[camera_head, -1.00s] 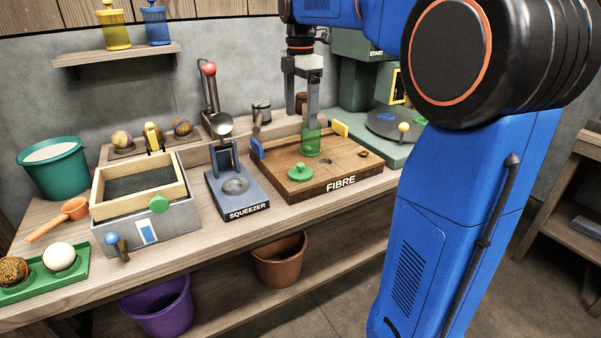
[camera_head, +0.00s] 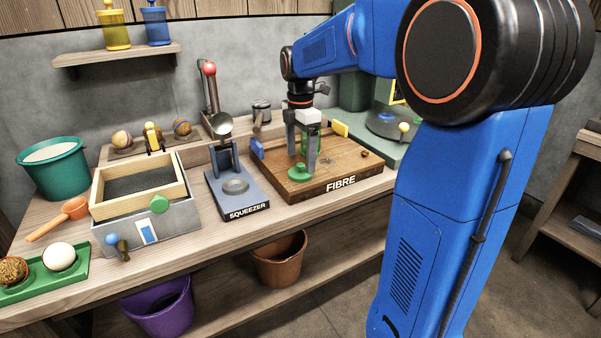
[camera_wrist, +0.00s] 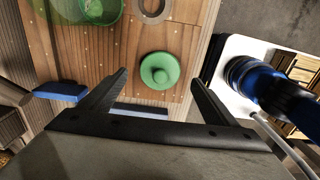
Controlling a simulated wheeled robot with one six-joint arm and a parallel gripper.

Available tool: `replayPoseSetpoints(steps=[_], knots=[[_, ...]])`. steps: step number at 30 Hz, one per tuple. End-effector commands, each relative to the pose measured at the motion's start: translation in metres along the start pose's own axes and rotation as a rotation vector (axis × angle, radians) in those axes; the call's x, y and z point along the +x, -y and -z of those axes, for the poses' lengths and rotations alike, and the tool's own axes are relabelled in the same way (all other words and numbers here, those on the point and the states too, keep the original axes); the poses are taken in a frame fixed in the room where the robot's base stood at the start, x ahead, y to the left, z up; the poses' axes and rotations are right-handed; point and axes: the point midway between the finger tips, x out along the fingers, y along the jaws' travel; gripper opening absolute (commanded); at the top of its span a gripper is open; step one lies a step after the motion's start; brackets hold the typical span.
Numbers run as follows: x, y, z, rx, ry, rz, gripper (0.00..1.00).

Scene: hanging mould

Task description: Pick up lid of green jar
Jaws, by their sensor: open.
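The green lid (camera_head: 299,172) is a round disc with a knob and lies on the wooden FIBRE board. In the wrist view the lid (camera_wrist: 160,70) shows just beyond and between my fingertips. The green see-through jar (camera_head: 309,142) stands on the board behind my gripper, partly hidden by it; in the wrist view its round mouth (camera_wrist: 101,8) is at the top left. My gripper (camera_head: 301,160) is open, pointing down above the board near the lid, with its fingers apart and nothing between them. Whether a finger touches the lid, I cannot tell.
The FIBRE board (camera_head: 345,166) has a blue block and a yellow block at its back corners. The squeezer (camera_head: 237,187) stands to its left, with a sieve box (camera_head: 140,190) beyond. A green machine with a round plate (camera_head: 389,124) is at the right.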

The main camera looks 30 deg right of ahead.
Motion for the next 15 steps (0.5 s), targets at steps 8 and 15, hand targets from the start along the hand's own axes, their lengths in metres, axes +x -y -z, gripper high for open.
replayPoseSetpoints(steps=[8, 15], knots=[[0.034, 0.0, 0.0, 0.0, 0.0, 0.002, 0.82], [0.037, 0.0, 0.0, 0.0, 0.0, 0.001, 0.82]])
